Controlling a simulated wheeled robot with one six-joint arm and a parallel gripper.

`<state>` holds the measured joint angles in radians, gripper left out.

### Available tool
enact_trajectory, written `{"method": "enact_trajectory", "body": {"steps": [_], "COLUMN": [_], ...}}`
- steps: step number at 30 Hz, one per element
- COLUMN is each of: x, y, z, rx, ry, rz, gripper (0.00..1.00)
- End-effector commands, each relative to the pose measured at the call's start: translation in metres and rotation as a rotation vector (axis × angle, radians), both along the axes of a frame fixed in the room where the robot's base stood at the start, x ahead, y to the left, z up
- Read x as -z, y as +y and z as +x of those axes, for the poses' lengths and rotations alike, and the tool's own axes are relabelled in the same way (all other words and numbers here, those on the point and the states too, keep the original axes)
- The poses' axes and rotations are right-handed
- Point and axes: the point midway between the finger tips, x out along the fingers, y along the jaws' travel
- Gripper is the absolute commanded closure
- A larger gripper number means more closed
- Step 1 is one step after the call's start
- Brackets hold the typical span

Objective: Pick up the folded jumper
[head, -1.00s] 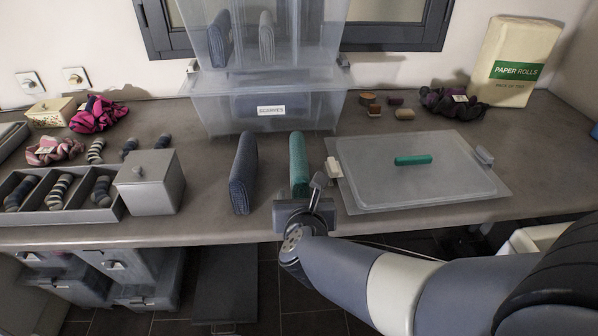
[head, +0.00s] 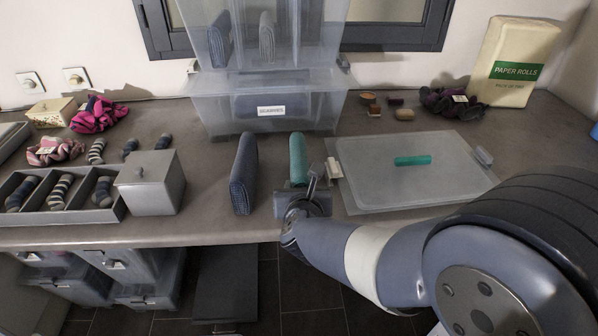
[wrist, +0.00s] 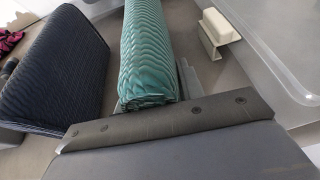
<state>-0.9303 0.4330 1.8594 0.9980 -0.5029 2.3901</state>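Two folded knitted pieces stand on edge on the counter: a teal one (head: 298,157) and a wider navy one (head: 243,173) to its left. Neither is labelled; I cannot tell by name which is the jumper. My gripper (head: 303,187) is at the near end of the teal piece. In the wrist view the teal piece (wrist: 147,50) runs away from the dark gripper bar, with a thin grey finger close along its right side. The other finger is hidden, so I cannot tell whether they grip. The navy piece (wrist: 55,75) stands apart at the left.
A clear box labelled "SCARVES" (head: 225,112) stands behind, with another clear box holding folded pieces above it. A grey lidded box (head: 150,182) and a sock tray (head: 75,213) are at the left.

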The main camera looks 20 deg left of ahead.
Motion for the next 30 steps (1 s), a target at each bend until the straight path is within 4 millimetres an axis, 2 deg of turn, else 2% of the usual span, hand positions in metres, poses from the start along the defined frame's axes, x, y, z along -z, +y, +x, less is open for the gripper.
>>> {"method": "enact_trajectory", "body": {"steps": [1,12,20,23,30], "x": [0.000,-0.001,-0.005,-0.018,-0.068], "y": [0.000,0.000,0.000,0.000,0.000], "z": [0.000,0.000,0.000,0.000,0.000], "rx": [0.000,0.000,0.000,0.000,0.001], "ry": [0.000,-0.002,-0.003,-0.004,-0.004], "rz": [0.000,0.001,0.001,0.003,0.005], "gripper": [0.68,0.97,0.97,0.97,0.97]}}
